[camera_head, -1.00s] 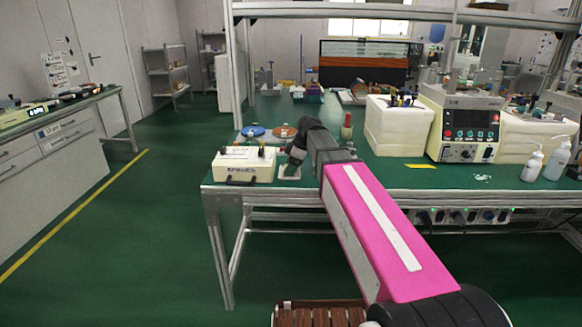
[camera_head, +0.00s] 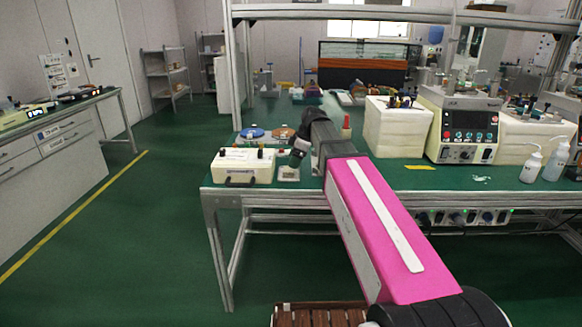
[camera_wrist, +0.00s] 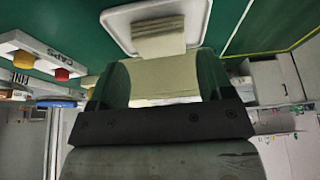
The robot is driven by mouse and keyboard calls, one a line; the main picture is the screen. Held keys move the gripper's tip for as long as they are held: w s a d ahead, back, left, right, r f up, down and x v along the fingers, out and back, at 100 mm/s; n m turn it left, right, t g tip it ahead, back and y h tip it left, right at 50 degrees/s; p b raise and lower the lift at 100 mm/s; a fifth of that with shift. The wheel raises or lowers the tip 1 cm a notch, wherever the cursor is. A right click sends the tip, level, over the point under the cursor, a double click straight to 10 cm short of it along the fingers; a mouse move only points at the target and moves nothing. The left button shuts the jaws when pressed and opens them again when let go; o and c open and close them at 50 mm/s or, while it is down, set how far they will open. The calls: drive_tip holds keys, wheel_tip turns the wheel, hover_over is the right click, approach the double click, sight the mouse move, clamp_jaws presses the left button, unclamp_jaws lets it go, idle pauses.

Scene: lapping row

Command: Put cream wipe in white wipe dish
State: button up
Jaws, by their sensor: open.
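The white wipe dish (camera_wrist: 123,20) is at the top of the wrist view. In the head view the dish (camera_head: 288,174) sits on the green bench top, right of the cream box. The cream wipe (camera_wrist: 160,38) lies partly over the dish floor, and a cream strip runs from it back between my fingers. My gripper (camera_wrist: 163,66) is open, its green fingers on either side of that strip; I cannot tell whether they touch it. In the head view my gripper (camera_head: 297,155) is just above the dish, and the wipe is too small to make out.
A cream box (camera_head: 243,165) with a black handle and knobs stands directly left of the dish. Blue (camera_head: 252,132) and orange (camera_head: 281,132) discs lie behind it. A red-topped item (camera_head: 346,124) and a white block (camera_head: 398,127) stand to the right.

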drive_tip(key=v, duration=0.8)
idle(0.4)
drive_tip(key=shift+s, duration=0.1)
idle(1.1)
